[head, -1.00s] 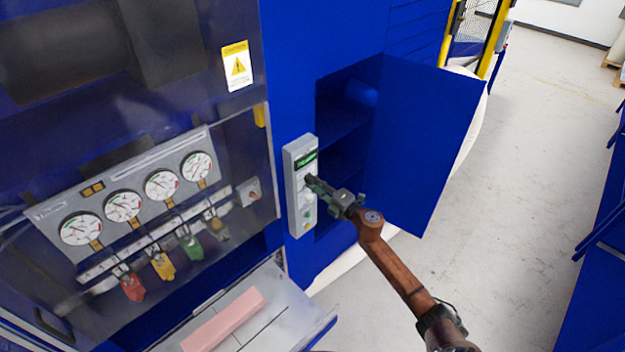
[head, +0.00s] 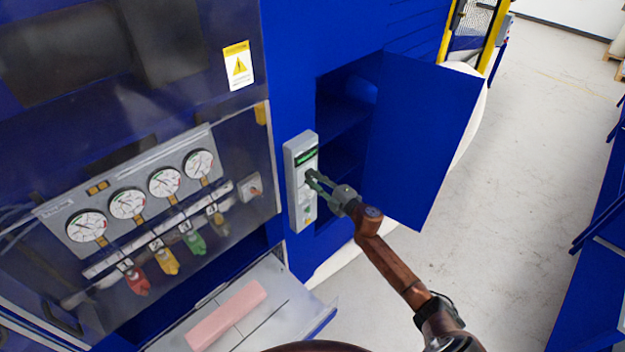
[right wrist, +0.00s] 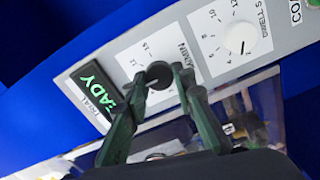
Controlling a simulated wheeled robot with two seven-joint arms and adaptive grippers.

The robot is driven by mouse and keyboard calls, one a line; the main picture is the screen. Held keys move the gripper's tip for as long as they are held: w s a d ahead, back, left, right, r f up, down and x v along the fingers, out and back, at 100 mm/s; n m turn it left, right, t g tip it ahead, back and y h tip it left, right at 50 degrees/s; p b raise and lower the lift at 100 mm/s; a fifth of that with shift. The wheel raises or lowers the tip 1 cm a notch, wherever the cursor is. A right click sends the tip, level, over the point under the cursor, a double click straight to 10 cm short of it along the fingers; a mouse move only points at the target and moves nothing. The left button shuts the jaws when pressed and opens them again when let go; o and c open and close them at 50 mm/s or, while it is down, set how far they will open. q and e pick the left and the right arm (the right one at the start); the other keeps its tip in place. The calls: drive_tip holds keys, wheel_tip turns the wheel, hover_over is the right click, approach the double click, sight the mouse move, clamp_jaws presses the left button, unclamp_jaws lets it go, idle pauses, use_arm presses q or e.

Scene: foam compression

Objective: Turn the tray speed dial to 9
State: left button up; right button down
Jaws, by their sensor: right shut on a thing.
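The grey control panel (head: 307,212) is on the blue machine face, with a green-lit display (head: 306,157) near its top. In the right wrist view the display reads "READY". The black dial knob (right wrist: 160,74) sits below it on a white scale; "12", "15" and part of "MIN" show, the rest is covered. My right gripper (head: 311,178) is shut on this knob, one green finger on each side, as the right wrist view (right wrist: 162,76) shows. I cannot tell the knob's exact setting. A second dial (right wrist: 240,38), labelled "DWELL S", is beside it, untouched. My left gripper is not in view.
An open blue cabinet door (head: 425,135) stands right of the panel, close to my right gripper. Pressure gauges (head: 165,182) and coloured tags are at left. A pink foam block (head: 228,315) lies on the grey tray (head: 285,300) below.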

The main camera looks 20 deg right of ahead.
drive_tip(key=shift+f, duration=0.1)
drive_tip(key=c, duration=1.7)
unclamp_jaws()
drive_tip(key=shift+o, duration=0.4)
drive_tip(key=v, duration=1.2)
